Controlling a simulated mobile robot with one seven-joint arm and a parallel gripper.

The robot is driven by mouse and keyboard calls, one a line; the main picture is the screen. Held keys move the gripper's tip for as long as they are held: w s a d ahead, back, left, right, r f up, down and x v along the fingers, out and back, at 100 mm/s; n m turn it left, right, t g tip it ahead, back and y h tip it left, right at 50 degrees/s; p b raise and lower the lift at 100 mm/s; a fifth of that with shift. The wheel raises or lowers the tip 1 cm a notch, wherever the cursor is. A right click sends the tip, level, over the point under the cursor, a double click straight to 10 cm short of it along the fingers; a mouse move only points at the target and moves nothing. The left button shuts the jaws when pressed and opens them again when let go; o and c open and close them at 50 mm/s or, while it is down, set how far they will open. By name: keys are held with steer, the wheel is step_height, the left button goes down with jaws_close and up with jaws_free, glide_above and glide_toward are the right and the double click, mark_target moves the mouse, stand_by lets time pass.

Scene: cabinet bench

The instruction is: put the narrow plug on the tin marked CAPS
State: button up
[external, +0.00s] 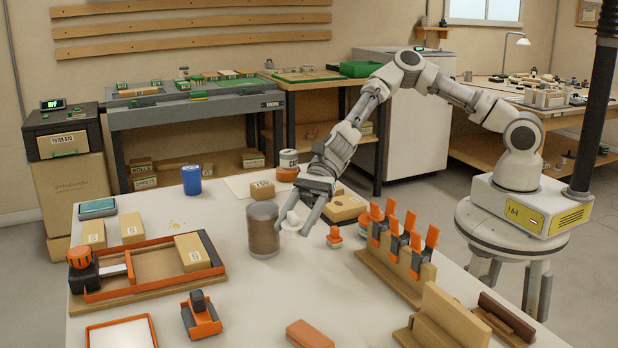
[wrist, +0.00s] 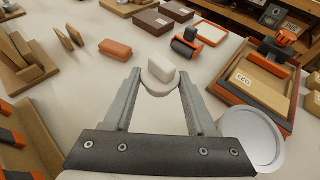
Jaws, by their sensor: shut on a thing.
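My gripper (external: 294,225) is shut on a small white plug (wrist: 164,70), which has a block-like top and a wider rounded base. In the wrist view the plug sits between the fingertips (wrist: 161,78). In the external view the white plug (external: 290,225) is partly hidden by the fingers, just above or at the tabletop; I cannot tell which. A grey-white tin (external: 289,159) with a partly readable label, seemingly CAPS, stands behind the gripper above an orange part (external: 287,174). The tin is out of the wrist view.
A brown-filled jar (external: 263,232) stands close left of my gripper, its round lid (wrist: 252,138) near the right finger. A small orange piece (external: 334,237) and a rack of orange clamps (external: 400,245) are to the right. A labelled box (external: 262,190) sits before the tin.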

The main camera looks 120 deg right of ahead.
step_height(320, 180, up, 16)
steer(key=s+d+m+t+h, duration=0.1)
steer(key=s+d, duration=0.3)
steer(key=d, duration=0.7)
steer(key=s+d+m+t+h, duration=0.1)
steer(key=s+d+m+h, duration=0.15)
steer(key=d, duration=0.75)
steer(key=s+d+m+h, duration=0.1)
steer(key=s+d, duration=0.3)
steer(key=d, duration=0.7)
steer(key=s+d+m+t+h, duration=0.1)
steer(key=s+d+m+h, duration=0.25)
steer(key=s+d, duration=1.7)
steer(key=b, duration=0.3)
glide_above(292, 151)
step_height(292, 151, down, 13)
steer(key=shift+s+r, duration=0.15)
steer(key=shift+f+b, duration=0.45)
steer(key=shift+f, duration=1.5)
steer(key=shift+f, duration=0.1)
